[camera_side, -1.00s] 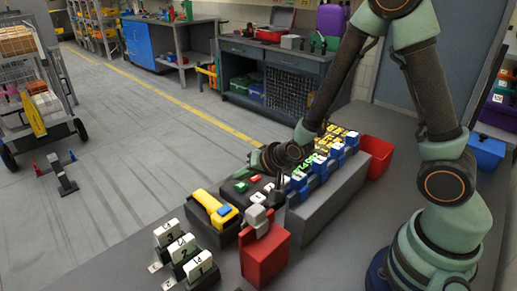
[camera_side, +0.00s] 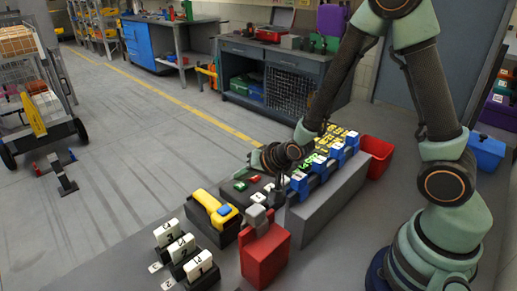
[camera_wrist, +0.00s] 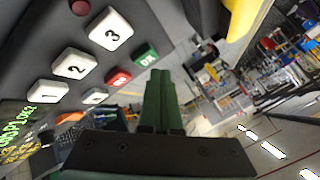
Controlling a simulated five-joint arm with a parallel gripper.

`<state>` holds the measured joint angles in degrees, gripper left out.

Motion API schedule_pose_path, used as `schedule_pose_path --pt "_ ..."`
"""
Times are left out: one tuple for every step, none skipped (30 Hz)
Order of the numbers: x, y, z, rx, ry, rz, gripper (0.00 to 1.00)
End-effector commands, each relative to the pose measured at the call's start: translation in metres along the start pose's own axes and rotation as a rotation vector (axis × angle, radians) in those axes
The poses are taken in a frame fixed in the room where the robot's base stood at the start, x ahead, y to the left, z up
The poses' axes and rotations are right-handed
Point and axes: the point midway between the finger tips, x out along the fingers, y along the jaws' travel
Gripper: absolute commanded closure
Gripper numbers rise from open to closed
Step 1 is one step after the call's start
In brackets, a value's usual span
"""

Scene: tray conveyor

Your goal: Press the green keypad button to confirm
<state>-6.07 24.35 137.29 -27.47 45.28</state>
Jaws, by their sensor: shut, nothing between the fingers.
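The green button (camera_side: 240,186), marked OK, sits on the dark keypad at the left of the side view, beside the red button (camera_side: 254,179). In the wrist view the green button (camera_wrist: 146,55) is just beyond my fingertips, close to them and slightly left. The red button (camera_wrist: 118,78) is left of my fingers. White number keys, such as the 3 key (camera_wrist: 111,30), lie further up and left. My gripper (camera_wrist: 160,75) is shut and empty, its green fingers together. I cannot tell whether the fingertips touch the green button.
A red box (camera_side: 265,257) stands in front. Blue holders (camera_side: 318,166) line the grey conveyor block (camera_side: 322,205) on the right. White numbered tags (camera_side: 182,247) stand at the front left.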

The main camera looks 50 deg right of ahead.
Motion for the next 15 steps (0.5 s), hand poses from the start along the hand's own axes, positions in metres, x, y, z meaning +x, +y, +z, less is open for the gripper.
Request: schedule_pose_path --pt "0.0000 0.0000 0.0000 0.000 0.000 0.000 1.00" --pt "0.0000 0.0000 0.0000 0.000 0.000 0.000 1.00" --pt "0.0000 0.0000 0.0000 0.000 0.000 0.000 1.00" --pt "0.0000 0.0000 0.0000 0.000 0.000 0.000 1.00" --pt "0.0000 0.0000 0.0000 0.000 0.000 0.000 1.00" --pt "0.0000 0.0001 0.0000 0.000 0.000 0.000 1.00" --pt "0.0002 0.0002 0.0002 0.000 0.000 0.000 1.00" --pt "0.0004 0.0004 0.0004 0.000 0.000 0.000 1.00" --pt "0.0010 0.0009 0.0008 0.000 -0.001 0.001 1.00" --pt "0.0015 0.0014 0.0013 0.000 -0.001 0.001 1.00" --pt "0.0022 0.0020 0.0019 0.000 -0.001 0.002 1.00" --pt "0.0032 0.0028 0.0026 0.000 -0.002 0.002 1.00" --pt "0.0039 0.0033 0.0031 0.000 -0.002 0.002 1.00" --pt "0.0046 0.0037 0.0035 0.000 -0.001 0.001 1.00" --pt "0.0053 0.0041 0.0039 0.000 0.000 0.001 1.00"
